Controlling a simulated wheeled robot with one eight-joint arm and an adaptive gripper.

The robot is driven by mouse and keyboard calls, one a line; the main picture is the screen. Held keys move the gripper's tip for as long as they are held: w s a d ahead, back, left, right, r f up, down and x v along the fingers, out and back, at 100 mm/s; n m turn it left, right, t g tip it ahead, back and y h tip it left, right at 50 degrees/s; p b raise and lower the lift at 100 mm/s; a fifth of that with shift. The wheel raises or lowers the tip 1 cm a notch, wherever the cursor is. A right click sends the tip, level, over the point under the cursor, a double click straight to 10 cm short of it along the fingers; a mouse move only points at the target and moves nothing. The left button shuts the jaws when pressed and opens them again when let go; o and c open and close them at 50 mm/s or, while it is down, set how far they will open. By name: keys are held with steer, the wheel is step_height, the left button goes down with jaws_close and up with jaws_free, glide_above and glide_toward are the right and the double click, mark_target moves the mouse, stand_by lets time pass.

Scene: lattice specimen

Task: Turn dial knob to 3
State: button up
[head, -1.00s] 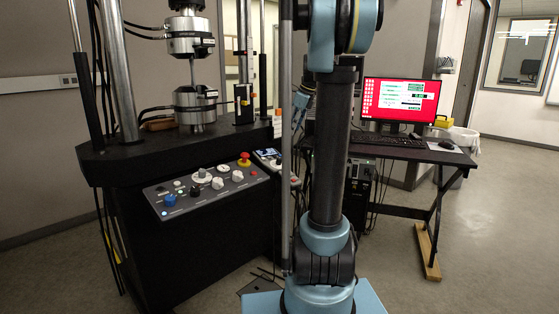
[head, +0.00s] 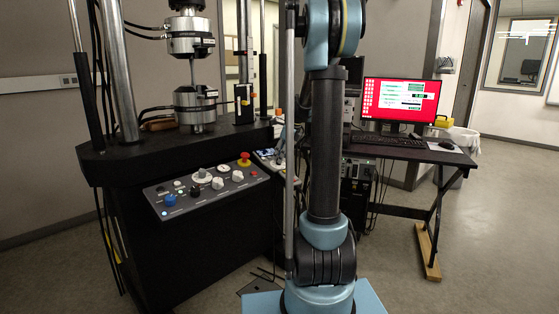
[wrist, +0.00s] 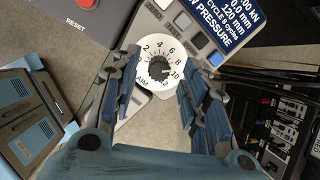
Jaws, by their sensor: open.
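In the wrist view the dial knob (wrist: 154,70) is a dark knob in the middle of a white round dial plate (wrist: 159,51) with even numbers up to 10. A dark mark on the knob points to the right, towards the 8 to 10 side; its exact reading is too small to tell. My gripper (wrist: 158,78) is open, with one blue-grey finger on each side of the dial and clear space between fingers and knob. In the head view my gripper is mostly hidden behind my arm, near the small control box (head: 266,155).
The dial's panel has a blue "PRESSURE" display (wrist: 222,25) and buttons beside it. A red reset button (wrist: 89,3) is at upper left. In the head view the testing machine's console (head: 200,190) is left, and a desk with a red-screened monitor (head: 400,100) is right.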

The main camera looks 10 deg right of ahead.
steer(key=shift+x, duration=0.95)
jaws_close()
